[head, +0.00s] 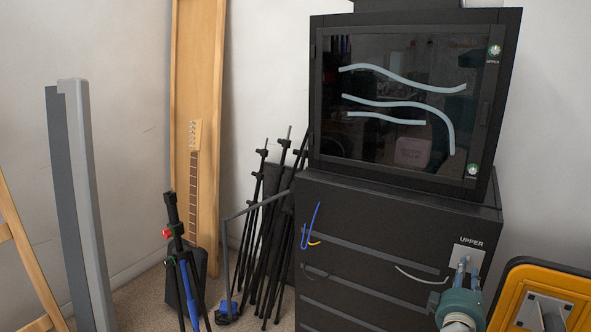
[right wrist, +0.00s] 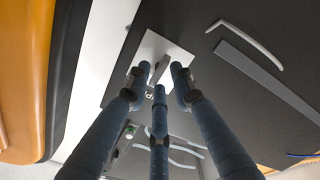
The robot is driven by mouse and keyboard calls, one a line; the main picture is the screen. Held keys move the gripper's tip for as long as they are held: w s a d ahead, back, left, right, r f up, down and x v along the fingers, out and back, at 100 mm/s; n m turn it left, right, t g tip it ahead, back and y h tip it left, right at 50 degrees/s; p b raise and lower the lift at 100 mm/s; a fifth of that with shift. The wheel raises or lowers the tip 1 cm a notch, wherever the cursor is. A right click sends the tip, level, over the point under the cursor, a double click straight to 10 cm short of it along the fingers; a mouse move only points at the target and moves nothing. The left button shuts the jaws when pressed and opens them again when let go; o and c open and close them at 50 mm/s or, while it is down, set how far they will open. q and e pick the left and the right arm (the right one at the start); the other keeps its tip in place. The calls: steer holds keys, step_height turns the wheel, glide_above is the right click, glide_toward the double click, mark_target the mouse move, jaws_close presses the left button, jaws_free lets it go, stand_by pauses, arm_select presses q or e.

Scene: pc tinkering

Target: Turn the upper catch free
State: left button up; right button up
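A pale plate labelled UPPER (head: 470,254) is on the dark cabinet's front at the lower right. In the right wrist view, a grey bar (right wrist: 161,69) stands out from this plate (right wrist: 174,48). My right gripper (head: 467,266) is at the plate, with blue-grey fingers. In the right wrist view its fingertips (right wrist: 158,72) are spread apart around the bar; whether they touch it I cannot tell. The glazed door above has a round green-and-white catch marked UPPER (head: 495,51) and a similar lower one (head: 472,170). My left gripper is not in view.
The black cabinet (head: 350,240) has grey strips and carries the glazed case (head: 420,90). A yellow-orange framed object (head: 520,285) stands close right of my right arm. Black tripods (head: 270,230), a guitar neck (head: 194,185) and a wooden board (head: 205,90) stand left.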

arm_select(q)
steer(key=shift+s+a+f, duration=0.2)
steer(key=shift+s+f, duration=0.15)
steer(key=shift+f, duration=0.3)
arm_select(e)
steer(key=v, duration=0.2)
steer(key=shift+s+a, duration=0.15)
steer(key=shift+s, duration=0.15)
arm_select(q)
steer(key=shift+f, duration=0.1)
